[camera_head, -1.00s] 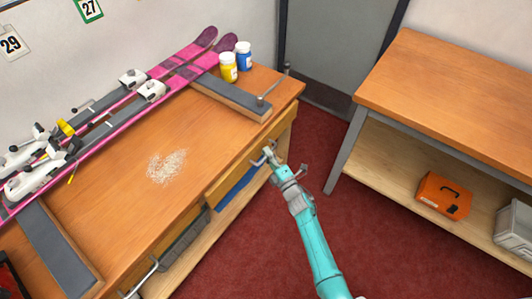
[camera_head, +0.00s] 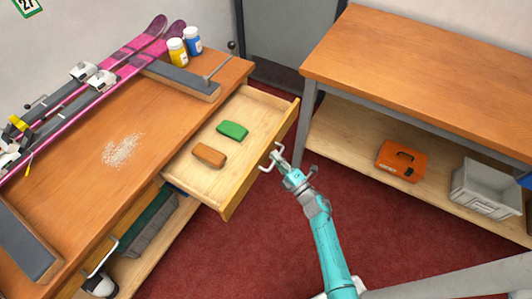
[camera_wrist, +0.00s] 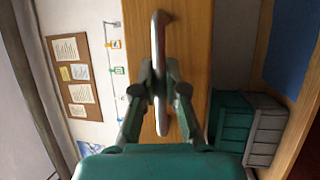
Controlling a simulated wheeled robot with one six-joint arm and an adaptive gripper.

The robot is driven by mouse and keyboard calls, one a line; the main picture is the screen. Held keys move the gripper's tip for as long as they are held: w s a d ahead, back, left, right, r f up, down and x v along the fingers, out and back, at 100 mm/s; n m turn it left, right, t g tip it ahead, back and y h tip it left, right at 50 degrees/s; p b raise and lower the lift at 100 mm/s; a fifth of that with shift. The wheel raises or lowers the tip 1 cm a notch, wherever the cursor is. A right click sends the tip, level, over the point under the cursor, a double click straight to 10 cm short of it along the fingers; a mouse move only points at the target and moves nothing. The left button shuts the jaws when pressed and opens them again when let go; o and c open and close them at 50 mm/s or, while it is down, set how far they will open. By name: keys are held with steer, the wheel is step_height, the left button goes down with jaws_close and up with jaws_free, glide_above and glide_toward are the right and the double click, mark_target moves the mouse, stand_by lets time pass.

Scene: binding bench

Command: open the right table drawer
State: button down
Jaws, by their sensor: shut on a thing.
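The right table drawer (camera_head: 190,180) is pulled well out from the bench in the head view. A brown block (camera_head: 209,155) and a green block (camera_head: 232,130) lie inside it. My gripper (camera_head: 276,160) is at the drawer's front and shut on the drawer handle (camera_head: 264,167). In the wrist view, the handle (camera_wrist: 158,50) runs between the fingers of my gripper (camera_wrist: 160,92), with the wooden drawer front (camera_wrist: 190,40) behind it.
Pink skis (camera_head: 110,98), a yellow jar (camera_head: 178,52) and a blue jar (camera_head: 193,40) are on the bench top (camera_head: 85,195). A second bench (camera_head: 430,70) stands at the right, with an orange case (camera_head: 402,160) and a grey crate (camera_head: 486,188) on its shelf. Red floor lies between.

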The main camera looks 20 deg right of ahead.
steer(key=shift+s+d, duration=0.8)
steer(key=shift+s, duration=0.3)
steer(key=c, duration=1.2)
jaws_free()
steer(key=v, duration=1.2)
steer(key=shift+f, duration=0.1)
